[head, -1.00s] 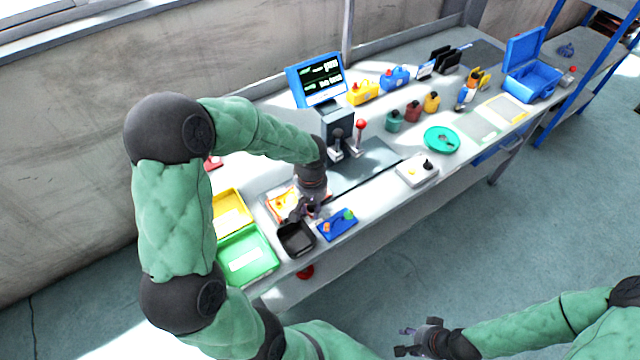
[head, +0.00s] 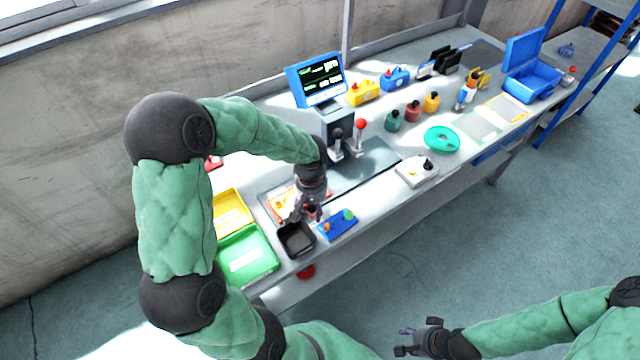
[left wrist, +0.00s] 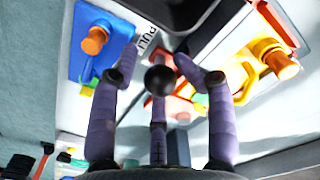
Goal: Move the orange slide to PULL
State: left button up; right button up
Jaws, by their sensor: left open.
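My left gripper (head: 305,211) is low over the front of the bench, beside the black bin. In the left wrist view its fingers (left wrist: 162,80) are spread around a black ball knob (left wrist: 160,80) with visible gaps, so it is open. An orange-red part (left wrist: 155,108) shows below the knob. It may be the orange slide, but the fingers hide most of it. A label reading PULL (left wrist: 146,42) lies just beyond the knob. My right gripper (head: 420,339) is away from the bench, over the floor, with fingers apart and empty.
The black bin (head: 296,240) is in front, and green (head: 247,256) and yellow (head: 231,213) trays are to the left.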

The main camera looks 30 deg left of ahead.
pick_arm(q)
jog(key=shift+w+r, duration=0.1)
notch_tip(320, 180, up, 9)
jog(key=p, duration=0.6)
jog(key=shift+p, duration=0.4)
